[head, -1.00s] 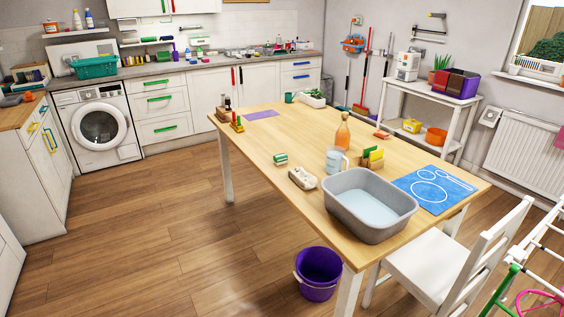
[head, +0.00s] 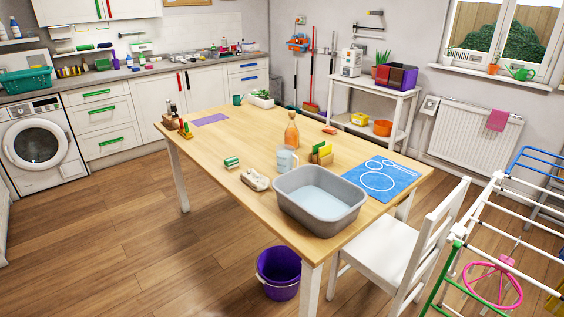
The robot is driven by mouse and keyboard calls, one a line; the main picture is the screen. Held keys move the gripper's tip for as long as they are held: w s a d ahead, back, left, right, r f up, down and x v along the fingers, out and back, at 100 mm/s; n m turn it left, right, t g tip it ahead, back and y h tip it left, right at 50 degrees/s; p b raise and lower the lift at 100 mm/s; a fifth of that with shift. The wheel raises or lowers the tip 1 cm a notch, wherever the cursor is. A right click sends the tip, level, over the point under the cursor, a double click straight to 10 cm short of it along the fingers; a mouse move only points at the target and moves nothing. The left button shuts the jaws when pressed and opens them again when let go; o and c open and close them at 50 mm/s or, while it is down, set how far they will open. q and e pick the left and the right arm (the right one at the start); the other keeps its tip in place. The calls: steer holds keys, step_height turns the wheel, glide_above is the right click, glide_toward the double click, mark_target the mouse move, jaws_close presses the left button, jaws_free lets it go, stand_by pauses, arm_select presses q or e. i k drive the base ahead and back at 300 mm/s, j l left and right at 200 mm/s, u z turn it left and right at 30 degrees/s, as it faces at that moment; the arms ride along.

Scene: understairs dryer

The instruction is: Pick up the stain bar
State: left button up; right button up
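No thing in view can be read by label as the stain bar. A small green and white block (head: 232,162) lies on the wooden table (head: 215,150), left of the grey basin. A small reddish-orange bar (head: 329,130) lies near the table's far right edge, behind the amber bottle. I cannot tell whether either is the stain bar. Both lie free on the tabletop. Neither of my grippers is in view.
The table also bears a grey water basin (head: 338,215), a clear jug (head: 286,160), an amber bottle (head: 291,134) and a blue mat (head: 390,175). A purple bucket (head: 278,272), white chair (head: 395,255) and drying rack (head: 490,225) stand nearby. The floor at left is open.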

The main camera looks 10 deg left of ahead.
mark_target(230, 163)
steer(key=i+j+z, duration=0.2)
steer(key=z, duration=0.25)
steer(key=i+j+z, duration=0.1)
steer(key=j+z, duration=0.35)
steer(key=i+j+z, duration=0.1)
steer(key=j+z, duration=0.35)
steer(key=l, duration=0.1)
